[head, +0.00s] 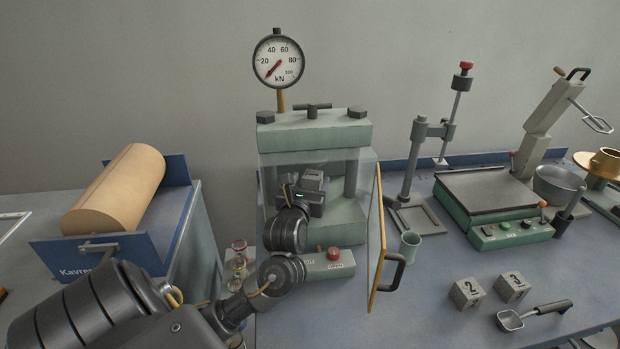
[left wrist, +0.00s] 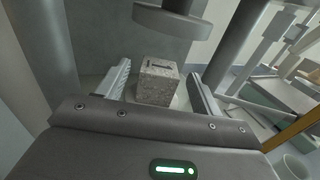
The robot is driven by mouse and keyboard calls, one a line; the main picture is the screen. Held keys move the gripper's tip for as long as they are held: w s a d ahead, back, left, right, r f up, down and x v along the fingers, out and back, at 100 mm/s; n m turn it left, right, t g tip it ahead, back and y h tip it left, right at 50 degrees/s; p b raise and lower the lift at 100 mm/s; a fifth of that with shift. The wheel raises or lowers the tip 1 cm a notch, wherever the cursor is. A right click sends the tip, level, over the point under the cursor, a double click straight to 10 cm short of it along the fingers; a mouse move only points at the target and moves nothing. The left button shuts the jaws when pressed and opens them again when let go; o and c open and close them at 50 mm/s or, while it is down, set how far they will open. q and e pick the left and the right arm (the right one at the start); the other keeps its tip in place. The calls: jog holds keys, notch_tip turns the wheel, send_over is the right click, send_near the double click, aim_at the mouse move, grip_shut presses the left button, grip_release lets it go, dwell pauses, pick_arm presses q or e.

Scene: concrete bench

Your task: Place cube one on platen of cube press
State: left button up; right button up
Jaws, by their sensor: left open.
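Cube one (left wrist: 158,82) is a grey speckled concrete cube with a dark mark on its top. It stands upright inside the green cube press (head: 345,215), on its platen, below the round upper platen (left wrist: 172,20). In the head view the cube (head: 312,180) shows just beyond my left gripper (head: 312,190). My left gripper is open, and in the left wrist view its fingers (left wrist: 158,88) stand on either side of the cube with gaps. The platen surface under the cube is mostly hidden. My right gripper is not in view.
The press's yellow-framed door (head: 376,240) stands open at the right of my left arm. Cubes two (head: 467,293) and three (head: 511,288) and a scoop (head: 535,315) lie on the bench at right. A cup (head: 410,246) stands near the door. A paper roll (head: 115,190) is at left.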

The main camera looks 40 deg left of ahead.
pick_arm(q)
jog(key=p+v, duration=0.1)
jog(key=v, duration=0.9)
jog(key=shift+s+p, duration=0.3)
jog(key=shift+p, duration=0.1)
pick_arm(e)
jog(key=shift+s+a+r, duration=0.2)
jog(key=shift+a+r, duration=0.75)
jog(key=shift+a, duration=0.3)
pick_arm(q)
jog(key=shift+d+r, duration=0.1)
jog(key=shift+r, duration=0.05)
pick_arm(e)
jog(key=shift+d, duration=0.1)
